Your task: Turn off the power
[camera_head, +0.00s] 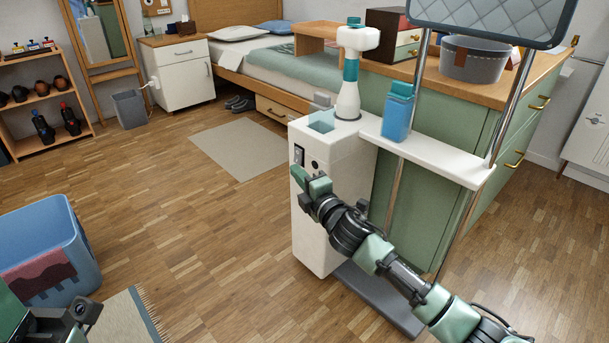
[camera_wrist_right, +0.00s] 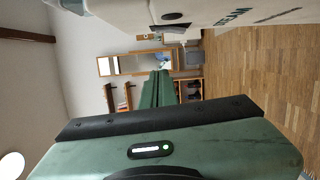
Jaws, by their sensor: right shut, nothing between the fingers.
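A white steamer-like appliance (camera_head: 340,160) stands on the floor in the middle of the head view. Its upper front has a dark switch in a light frame (camera_head: 299,154) and a round black knob (camera_head: 315,165) beside it. My right gripper (camera_head: 298,171) is shut and empty, its fingertips just below the switch; I cannot tell if they touch the housing. In the right wrist view its green fingers (camera_wrist_right: 157,88) are together, with the white housing (camera_wrist_right: 240,12) above them in the picture. Part of my left arm shows at the lower left, its fingertips not visible.
A shelf with a blue bottle (camera_head: 397,112) and metal poles rise from the appliance. A green cabinet (camera_head: 430,190) stands right behind it. A blue bin (camera_head: 75,240) is at the left, and a rug (camera_head: 240,147) lies behind. The wooden floor between is clear.

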